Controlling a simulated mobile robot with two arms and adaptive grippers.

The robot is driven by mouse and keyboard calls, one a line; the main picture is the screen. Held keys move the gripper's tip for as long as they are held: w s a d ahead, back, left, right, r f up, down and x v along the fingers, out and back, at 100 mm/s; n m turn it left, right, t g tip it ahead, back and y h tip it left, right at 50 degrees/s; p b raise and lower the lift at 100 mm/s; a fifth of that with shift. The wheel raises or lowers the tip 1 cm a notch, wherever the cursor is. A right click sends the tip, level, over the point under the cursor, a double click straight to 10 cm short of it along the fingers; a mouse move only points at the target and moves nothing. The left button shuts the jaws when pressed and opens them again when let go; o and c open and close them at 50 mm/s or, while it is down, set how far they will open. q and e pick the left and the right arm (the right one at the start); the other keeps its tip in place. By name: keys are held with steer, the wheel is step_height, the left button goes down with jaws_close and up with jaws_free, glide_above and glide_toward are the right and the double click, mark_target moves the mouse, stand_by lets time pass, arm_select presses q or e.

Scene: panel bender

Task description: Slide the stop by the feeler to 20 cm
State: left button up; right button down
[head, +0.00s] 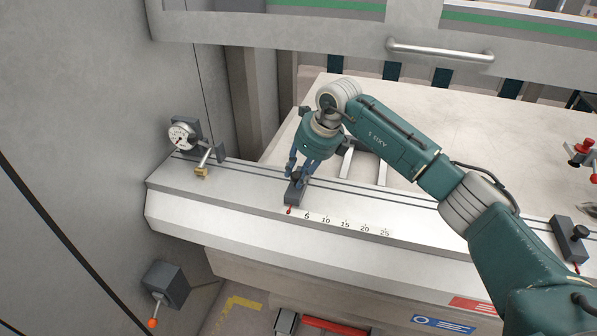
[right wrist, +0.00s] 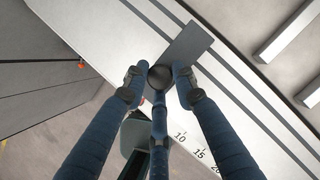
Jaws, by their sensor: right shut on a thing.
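The dial gauge (head: 182,134), which looks like the feeler, stands at the left end of the white ledge. The dark grey stop (head: 292,196) near it sits on the slotted rail. Its red pointer (head: 289,210) is left of the 5 mark on the number scale (head: 345,224). My right gripper (head: 298,174) is over this stop, its fingers shut on the stop's black knob (right wrist: 160,77). The stop's grey block (right wrist: 190,54) shows beyond the fingers in the right wrist view. The scale there shows 10, 15 and part of 20. My left gripper is out of view.
A second stop (head: 570,240) with a black knob sits on the rail at far right. A brass-tipped lever (head: 202,172) is beside the dial gauge. The rail between the two stops looks clear, with my right arm above it. A box with an orange-tipped lever (head: 165,287) is below left.

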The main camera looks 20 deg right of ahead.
steer(key=shift+d+r, duration=0.1)
steer(key=shift+d, duration=0.3)
steer(key=s+d+b, duration=0.1)
steer(key=s+d, duration=0.2)
steer(key=d, duration=0.2)
steer(key=s+d+b, duration=0.2)
steer(key=s+d, duration=0.1)
steer(key=d, duration=0.2)
steer(key=s+d+b, duration=0.2)
steer(key=s+d, duration=0.2)
steer(key=d, duration=0.1)
steer(key=shift+s+d+r, duration=0.1)
steer(key=shift+r, duration=0.05)
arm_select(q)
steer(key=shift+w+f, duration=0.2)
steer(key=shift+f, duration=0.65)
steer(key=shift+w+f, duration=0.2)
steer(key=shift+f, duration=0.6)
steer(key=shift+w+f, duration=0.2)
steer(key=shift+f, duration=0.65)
arm_select(e)
steer(key=shift+s+d+r, duration=0.1)
steer(key=shift+s+d, duration=0.15)
steer(key=shift+d, duration=0.15)
steer(key=c, duration=1.5)
jaws_free()
steer(key=shift+c, duration=0.2)
steer(key=shift+o, duration=0.7)
steer(key=shift+s+a, duration=0.1)
steer(key=v, duration=1.2)
